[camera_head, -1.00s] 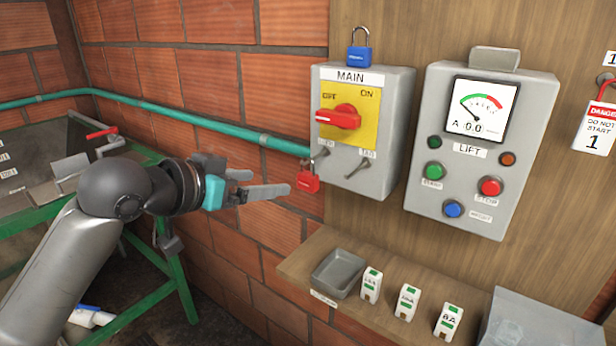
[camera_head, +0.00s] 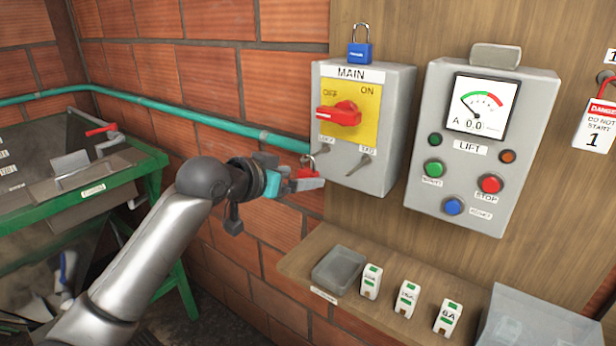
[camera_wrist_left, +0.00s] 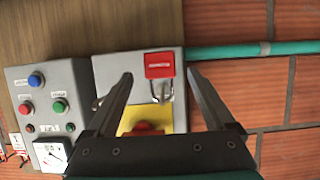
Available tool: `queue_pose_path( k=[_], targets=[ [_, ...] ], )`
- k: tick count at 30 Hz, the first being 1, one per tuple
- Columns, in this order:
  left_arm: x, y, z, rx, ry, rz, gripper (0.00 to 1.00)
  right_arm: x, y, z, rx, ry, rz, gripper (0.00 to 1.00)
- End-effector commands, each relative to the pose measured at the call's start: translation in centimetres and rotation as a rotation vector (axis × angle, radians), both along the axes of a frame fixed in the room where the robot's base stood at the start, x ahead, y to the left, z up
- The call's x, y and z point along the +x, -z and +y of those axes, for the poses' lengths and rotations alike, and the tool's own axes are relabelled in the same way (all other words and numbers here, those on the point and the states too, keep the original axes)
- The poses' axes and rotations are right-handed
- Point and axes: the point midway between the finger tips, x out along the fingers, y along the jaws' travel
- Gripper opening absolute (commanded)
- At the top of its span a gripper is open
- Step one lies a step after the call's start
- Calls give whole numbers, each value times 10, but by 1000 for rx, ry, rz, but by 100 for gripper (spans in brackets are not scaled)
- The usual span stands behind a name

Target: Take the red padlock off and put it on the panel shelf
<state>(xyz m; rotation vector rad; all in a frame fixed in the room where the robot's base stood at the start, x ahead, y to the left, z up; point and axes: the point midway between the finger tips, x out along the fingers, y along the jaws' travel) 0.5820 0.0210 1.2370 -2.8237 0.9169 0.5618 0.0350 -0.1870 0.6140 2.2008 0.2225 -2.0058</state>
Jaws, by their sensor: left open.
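The red padlock (camera_head: 306,172) hangs at the lower left of the grey MAIN switch box (camera_head: 382,130), by the lock hasp. In the left wrist view the red padlock (camera_wrist_left: 159,66) shows with its metal shackle, between the two open fingers. My left gripper (camera_head: 312,172) is open around the padlock's place, and its fingers partly hide the padlock in the head view. Whether the fingers touch it I cannot tell. The red MAIN handle (camera_head: 338,114) sits on a yellow plate. The wooden panel shelf (camera_head: 420,283) is below the boxes. My right gripper is not in view.
A grey tray (camera_head: 338,270) and several white breakers (camera_head: 407,299) stand on the shelf, with a clear bin (camera_head: 535,325) at right. A blue padlock (camera_head: 359,48) sits atop the MAIN box. The LIFT box (camera_head: 482,150) is to its right. A teal pipe (camera_head: 215,130) runs along the brick wall.

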Motion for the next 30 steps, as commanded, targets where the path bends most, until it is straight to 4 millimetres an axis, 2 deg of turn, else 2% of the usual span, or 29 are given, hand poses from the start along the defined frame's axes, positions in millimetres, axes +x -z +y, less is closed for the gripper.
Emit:
queue_pose_path(
  k=[9,20,30],
  targets=[
    [27,11,-19,-1,1,1,88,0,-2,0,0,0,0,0],
    [31,14,-22,0,0,-1,88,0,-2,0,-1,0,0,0],
    [31,14,-22,1,0,-1,52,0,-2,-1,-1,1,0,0]
  ],
)
